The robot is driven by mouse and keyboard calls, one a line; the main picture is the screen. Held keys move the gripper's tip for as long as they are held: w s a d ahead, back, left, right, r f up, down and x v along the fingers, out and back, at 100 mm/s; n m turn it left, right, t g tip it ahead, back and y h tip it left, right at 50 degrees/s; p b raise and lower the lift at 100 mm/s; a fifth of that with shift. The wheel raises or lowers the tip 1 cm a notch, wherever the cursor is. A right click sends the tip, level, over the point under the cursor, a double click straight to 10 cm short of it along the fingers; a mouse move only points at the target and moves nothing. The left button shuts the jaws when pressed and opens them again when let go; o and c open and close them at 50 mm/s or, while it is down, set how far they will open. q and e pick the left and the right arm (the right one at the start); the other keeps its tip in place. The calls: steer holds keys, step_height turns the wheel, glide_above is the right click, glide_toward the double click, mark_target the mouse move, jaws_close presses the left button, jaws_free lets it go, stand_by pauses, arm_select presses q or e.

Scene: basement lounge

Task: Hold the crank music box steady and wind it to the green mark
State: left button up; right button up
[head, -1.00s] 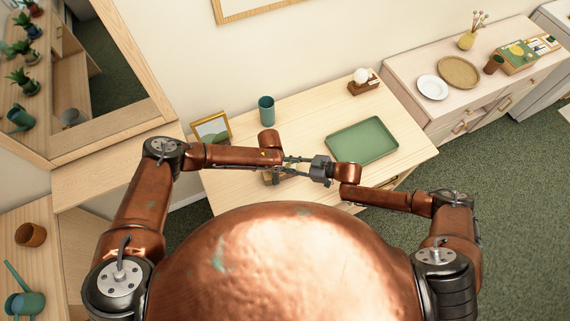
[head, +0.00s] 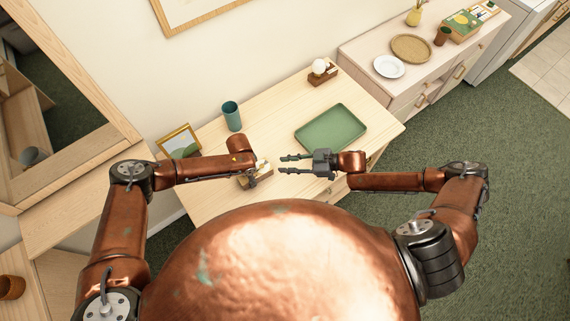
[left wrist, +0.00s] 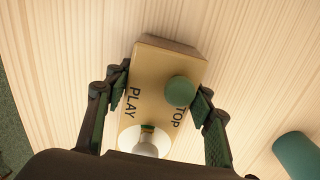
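The music box (head: 262,168) is a small tan box on the light wooden table. In the left wrist view the box (left wrist: 160,75) shows the words PLAY and, partly covered, "TOP", a round green knob (left wrist: 180,91) and a white disc (left wrist: 131,138) with a pale knob in front of it. My left gripper (left wrist: 163,80) has a finger on each side of the box and appears closed against it. In the head view my left gripper mostly hides the box.
A teal cup (head: 232,116) and a picture frame (head: 179,143) stand behind my left forearm. A lamp on a wooden block (head: 322,72) is at the table's back. Bare table lies between cup and tray.

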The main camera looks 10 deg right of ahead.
arm_select(q)
steer(key=o, duration=0.5)
step_height(320, 180, up, 12)
stand_by(0.6)
